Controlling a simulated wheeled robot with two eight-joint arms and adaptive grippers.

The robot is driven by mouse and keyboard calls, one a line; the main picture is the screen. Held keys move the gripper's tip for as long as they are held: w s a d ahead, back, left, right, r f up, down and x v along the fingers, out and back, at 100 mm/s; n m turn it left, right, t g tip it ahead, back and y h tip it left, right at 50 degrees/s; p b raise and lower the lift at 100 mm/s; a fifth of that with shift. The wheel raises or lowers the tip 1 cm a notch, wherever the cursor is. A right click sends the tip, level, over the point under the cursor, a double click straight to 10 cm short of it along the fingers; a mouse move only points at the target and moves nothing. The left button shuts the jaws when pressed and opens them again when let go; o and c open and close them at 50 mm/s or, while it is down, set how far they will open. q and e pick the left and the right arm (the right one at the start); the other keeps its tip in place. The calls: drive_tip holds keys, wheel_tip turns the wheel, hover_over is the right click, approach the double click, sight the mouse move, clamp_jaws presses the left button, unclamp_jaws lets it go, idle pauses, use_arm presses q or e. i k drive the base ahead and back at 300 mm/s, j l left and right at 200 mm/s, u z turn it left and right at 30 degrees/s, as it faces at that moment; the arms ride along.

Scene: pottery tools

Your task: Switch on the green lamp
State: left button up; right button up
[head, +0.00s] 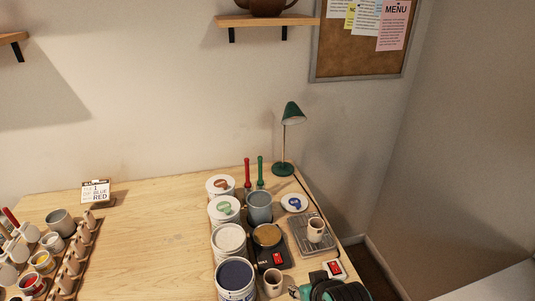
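The green lamp (291,113) stands upright at the back right of the wooden table, on a round green base (284,168). A dark cord (304,185) runs from near the base along the table's right edge. A small white box with a red switch (334,269) lies near the front right; whether the cord joins it is hard to tell.
White tubs (229,239), a grey cup (259,206) and a black device with a red switch (277,258) crowd the right side. A metal tray (302,244) bears a small cup. The table's middle (150,240) is clear.

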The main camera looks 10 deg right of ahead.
sight(335, 269)
drive_tip(key=k+z, duration=0.15)
drive_tip(key=z, duration=0.3)
drive_tip(key=k+l+z, duration=0.15)
drive_tip(key=z, duration=0.35)
